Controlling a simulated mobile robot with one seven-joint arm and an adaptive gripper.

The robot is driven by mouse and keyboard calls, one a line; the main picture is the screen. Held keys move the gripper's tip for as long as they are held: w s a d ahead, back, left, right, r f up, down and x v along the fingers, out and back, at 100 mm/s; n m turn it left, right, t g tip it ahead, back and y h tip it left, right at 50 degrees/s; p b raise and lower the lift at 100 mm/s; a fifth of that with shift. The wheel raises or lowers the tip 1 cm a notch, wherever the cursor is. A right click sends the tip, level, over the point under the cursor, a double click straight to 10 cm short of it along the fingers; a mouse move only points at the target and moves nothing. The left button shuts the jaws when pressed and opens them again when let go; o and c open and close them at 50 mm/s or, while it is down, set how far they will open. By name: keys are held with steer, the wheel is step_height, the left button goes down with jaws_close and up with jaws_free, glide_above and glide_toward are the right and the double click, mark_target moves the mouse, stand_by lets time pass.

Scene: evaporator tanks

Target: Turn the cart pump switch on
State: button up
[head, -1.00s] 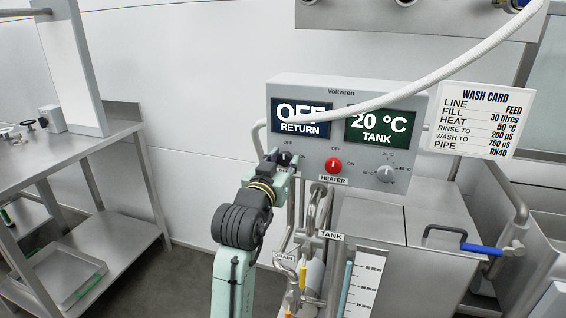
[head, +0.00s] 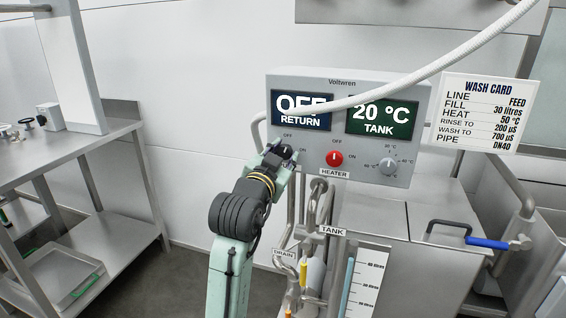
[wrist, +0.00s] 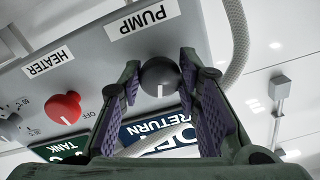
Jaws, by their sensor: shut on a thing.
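The grey control panel (head: 345,90) carries a black pump switch knob (wrist: 160,76) beside a label reading PUMP (wrist: 142,18). In the head view the knob is mostly hidden by my gripper (head: 281,152). In the wrist view the fingers of my gripper (wrist: 162,68) stand on either side of the knob and are shut on it. The knob's white mark points toward the RETURN display (wrist: 150,130). In the head view this display (head: 301,112) reads OFF.
A red heater knob (head: 335,159) and a grey temperature dial (head: 388,167) sit right of my gripper. A white hose (head: 450,65) crosses in front of the displays. Pipes (head: 318,215) and the tank lie below. A steel table (head: 70,150) stands at left.

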steer(key=m+b, duration=0.2)
steer(key=m, duration=0.1)
steer(key=shift+f+m, duration=0.1)
steer(key=shift+m, duration=0.3)
steer(key=m+b, duration=0.2)
steer(key=m, duration=0.1)
steer(key=shift+a+b, duration=0.1)
steer(key=shift+b, duration=0.3)
steer(key=m+b, duration=0.2)
steer(key=m, duration=0.2)
steer(key=shift+m, duration=0.3)
steer(key=shift+m+b, duration=0.75)
steer(key=shift+m, duration=0.35)
steer(key=shift+r, duration=0.2)
steer(key=o, duration=1.1)
